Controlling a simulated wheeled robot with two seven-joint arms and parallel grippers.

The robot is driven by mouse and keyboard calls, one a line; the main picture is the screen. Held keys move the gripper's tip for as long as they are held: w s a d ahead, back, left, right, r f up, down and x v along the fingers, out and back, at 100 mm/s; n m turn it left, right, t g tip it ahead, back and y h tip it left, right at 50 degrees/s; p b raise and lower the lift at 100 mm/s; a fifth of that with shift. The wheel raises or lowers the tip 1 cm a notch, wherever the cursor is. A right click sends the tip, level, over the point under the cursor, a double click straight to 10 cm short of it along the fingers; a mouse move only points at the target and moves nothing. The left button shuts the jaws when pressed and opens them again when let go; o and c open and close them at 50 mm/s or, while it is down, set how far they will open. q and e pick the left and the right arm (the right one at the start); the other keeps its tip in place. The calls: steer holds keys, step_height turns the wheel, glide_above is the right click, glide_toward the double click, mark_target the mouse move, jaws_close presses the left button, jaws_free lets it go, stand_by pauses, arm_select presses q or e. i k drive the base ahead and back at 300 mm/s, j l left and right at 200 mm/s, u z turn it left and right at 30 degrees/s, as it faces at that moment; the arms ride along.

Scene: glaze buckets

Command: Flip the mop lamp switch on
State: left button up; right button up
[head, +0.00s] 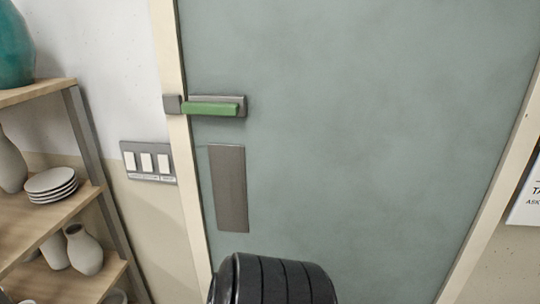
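A grey switch plate (148,162) with three white rocker switches is on the wall just left of the door frame in the head view. The rockers are the left one (130,161), the middle one (146,162) and the right one (163,163). Small labels run below them, too small to read, so I cannot tell which is the mop lamp switch or which way each is set. Neither gripper is in view.
A grey-green door (350,130) with a green-handled latch (210,108) and a dark plate (229,188) fills the middle. A wooden shelf (85,200) with plates (50,183) and vases (84,250) stands at left. A sign (528,195) hangs at right.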

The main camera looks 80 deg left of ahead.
mark_target(164, 160)
steer(key=u, duration=3.45)
